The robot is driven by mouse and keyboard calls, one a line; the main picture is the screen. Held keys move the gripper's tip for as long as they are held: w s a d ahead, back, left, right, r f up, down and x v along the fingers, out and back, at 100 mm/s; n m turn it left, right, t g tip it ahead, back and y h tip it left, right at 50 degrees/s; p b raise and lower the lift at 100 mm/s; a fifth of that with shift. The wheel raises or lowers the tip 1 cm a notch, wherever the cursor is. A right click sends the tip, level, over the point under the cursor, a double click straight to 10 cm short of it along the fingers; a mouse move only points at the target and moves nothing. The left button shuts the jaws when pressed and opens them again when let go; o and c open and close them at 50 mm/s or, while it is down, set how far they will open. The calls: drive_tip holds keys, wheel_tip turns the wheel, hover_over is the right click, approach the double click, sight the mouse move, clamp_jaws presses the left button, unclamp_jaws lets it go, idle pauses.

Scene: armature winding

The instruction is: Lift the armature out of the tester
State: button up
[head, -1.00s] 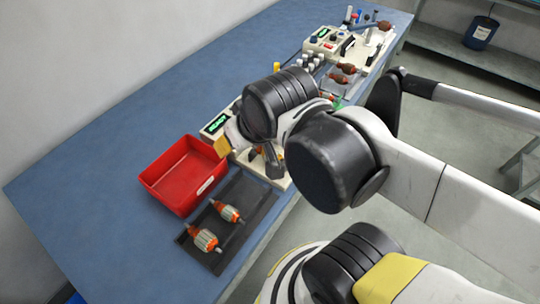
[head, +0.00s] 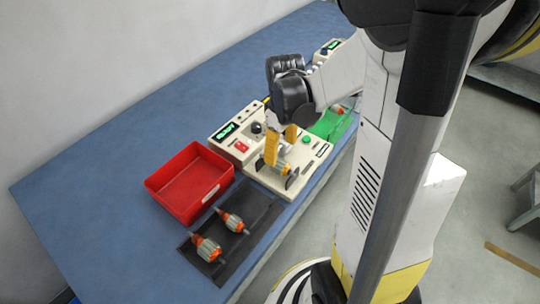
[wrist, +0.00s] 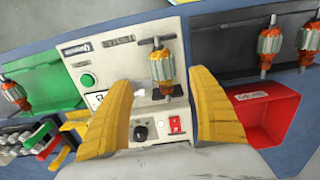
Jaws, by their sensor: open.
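The tester (head: 226,146) is a cream box with a green-lit display, a red switch and a green button. It also shows in the wrist view (wrist: 112,65). An armature (wrist: 160,66) with orange ends and a pale green-white middle lies in the tester's dark supports; in the head view it is partly hidden by my fingers (head: 286,171). My gripper (head: 281,155) has yellow fingers and is above the tester, pointing down. In the wrist view the open fingers (wrist: 162,86) stand to either side of the armature, with gaps, and nothing is held.
A red bin (head: 210,196), which looks empty, stands left of the tester. A black tray (head: 262,209) in front of it holds two armatures (head: 232,221). A green mat (wrist: 45,66) with another armature (wrist: 13,92) lies on the tester's other side. Bare blue bench (head: 90,180) extends to the left.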

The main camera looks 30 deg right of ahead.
sight(279, 161)
drive_tip(key=f+b, duration=0.1)
drive_tip(key=f, duration=0.1)
drive_tip(key=f+b, duration=0.1)
drive_tip(key=f, duration=0.2)
drive_tip(key=f+b, duration=0.2)
drive_tip(key=f, duration=0.1)
drive_tip(key=shift+w+a, duration=0.15)
drive_tip(key=shift+a, duration=0.15)
clamp_jaws()
